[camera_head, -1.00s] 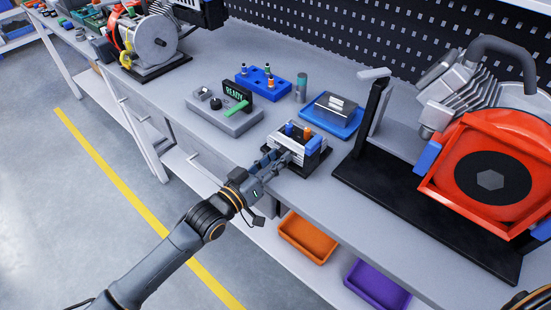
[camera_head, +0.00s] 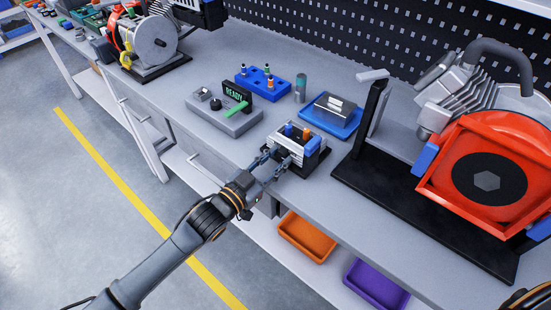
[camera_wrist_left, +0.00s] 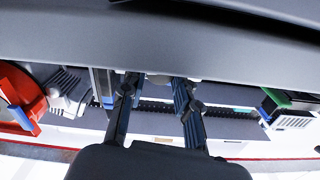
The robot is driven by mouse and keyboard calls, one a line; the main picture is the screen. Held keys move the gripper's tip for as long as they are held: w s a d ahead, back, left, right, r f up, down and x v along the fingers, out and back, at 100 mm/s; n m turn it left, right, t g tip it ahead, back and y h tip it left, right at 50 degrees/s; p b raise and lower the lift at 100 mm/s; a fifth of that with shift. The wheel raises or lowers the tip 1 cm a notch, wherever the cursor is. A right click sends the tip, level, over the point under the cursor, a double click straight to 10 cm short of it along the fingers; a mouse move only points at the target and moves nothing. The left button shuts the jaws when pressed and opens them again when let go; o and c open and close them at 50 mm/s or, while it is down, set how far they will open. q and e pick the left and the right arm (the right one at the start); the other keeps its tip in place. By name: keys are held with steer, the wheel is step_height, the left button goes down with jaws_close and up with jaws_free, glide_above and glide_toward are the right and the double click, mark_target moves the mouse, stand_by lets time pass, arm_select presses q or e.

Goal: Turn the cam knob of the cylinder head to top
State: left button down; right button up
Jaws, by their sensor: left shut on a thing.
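The cylinder head (camera_head: 311,146) is a small silver-grey block with blue and orange parts on top. It stands on a dark base near the bench's front edge. My left gripper (camera_head: 277,157) reaches its front face from the lower left, its two dark fingers visibly apart. It is shut on the cam knob, which is mostly hidden at the fingertips, so I cannot tell where the knob points. In the left wrist view, the fingers (camera_wrist_left: 157,84) stand either side of a small grey part close to the block. My right gripper is out of view.
A grey station with a READY display (camera_head: 235,94), a blue rack (camera_head: 262,81) and a blue tray (camera_head: 332,118) stand behind. A black stand (camera_head: 420,205) with a large red-framed engine (camera_head: 480,175) is on the right. Orange (camera_head: 306,236) and purple (camera_head: 375,287) bins sit below.

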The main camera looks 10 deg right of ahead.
arm_select(q)
steer(key=shift+m, duration=0.3)
steer(key=c, duration=1.3)
jaws_free()
steer(key=shift+a, duration=0.15)
steer(key=v, duration=1.2)
